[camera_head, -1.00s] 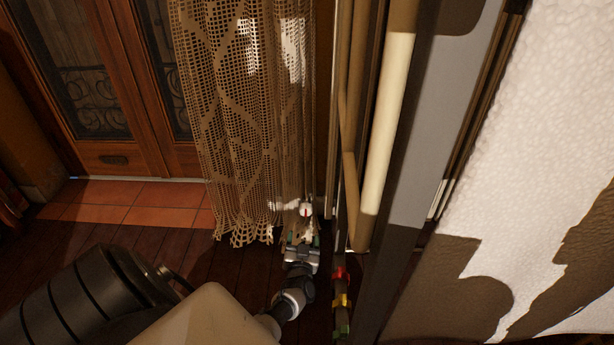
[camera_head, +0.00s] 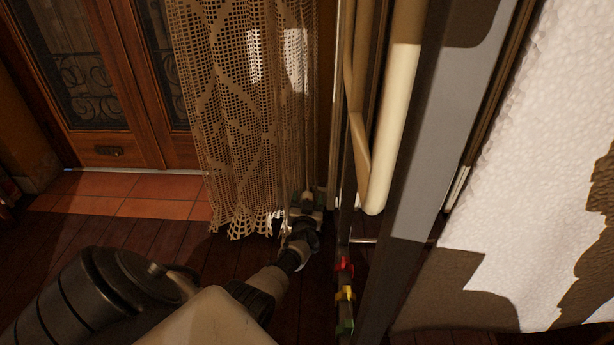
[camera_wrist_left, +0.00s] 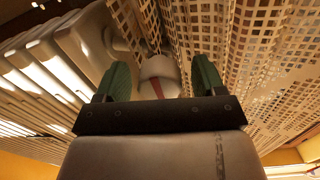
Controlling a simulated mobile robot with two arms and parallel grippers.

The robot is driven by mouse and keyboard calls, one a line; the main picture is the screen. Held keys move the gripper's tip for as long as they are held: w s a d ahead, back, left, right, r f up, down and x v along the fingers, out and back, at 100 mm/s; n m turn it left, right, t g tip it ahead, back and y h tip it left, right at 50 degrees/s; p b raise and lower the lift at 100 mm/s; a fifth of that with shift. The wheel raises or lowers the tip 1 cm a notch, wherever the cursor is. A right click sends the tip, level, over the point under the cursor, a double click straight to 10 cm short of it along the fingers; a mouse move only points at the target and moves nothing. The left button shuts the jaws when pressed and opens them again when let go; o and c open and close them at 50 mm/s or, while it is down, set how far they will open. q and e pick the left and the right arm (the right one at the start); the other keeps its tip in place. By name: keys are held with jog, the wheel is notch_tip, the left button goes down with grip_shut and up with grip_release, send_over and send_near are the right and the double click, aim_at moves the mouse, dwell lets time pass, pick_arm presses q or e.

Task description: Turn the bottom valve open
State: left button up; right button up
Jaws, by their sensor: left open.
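A white rounded valve knob with a red mark (camera_wrist_left: 158,78) shows in the left wrist view, between the two green finger pads of my left gripper (camera_wrist_left: 164,80). The fingers are open, one on each side of the knob, with a visible gap on the right. I cannot tell whether the left finger touches it. In the head view my left gripper (camera_head: 306,201) is low by the hem of the lace curtain, and it mostly hides the knob. My right gripper is not in view.
The lace curtain (camera_head: 240,110) hangs close beside my left gripper. A white ribbed radiator (camera_wrist_left: 40,65) is at left in the wrist view. Red (camera_head: 344,264), yellow (camera_head: 346,293) and green (camera_head: 345,327) pieces sit along a dark upright. Wooden glazed doors (camera_head: 100,80) stand behind.

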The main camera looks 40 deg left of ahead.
pick_arm(q)
jog(key=c, duration=0.9)
jog(key=shift+n, duration=0.3)
jog(key=n, duration=0.4)
jog(key=shift+f+b, duration=0.1)
jog(key=shift+b, duration=0.3)
jog(key=n+b, duration=0.1)
jog(key=n, duration=0.4)
jog(key=n+b, duration=0.1)
jog(key=n, duration=0.3)
jog(key=shift+n+y, duration=0.3)
jog(key=shift+n+b, duration=0.55)
jog(key=shift+n, duration=1.45)
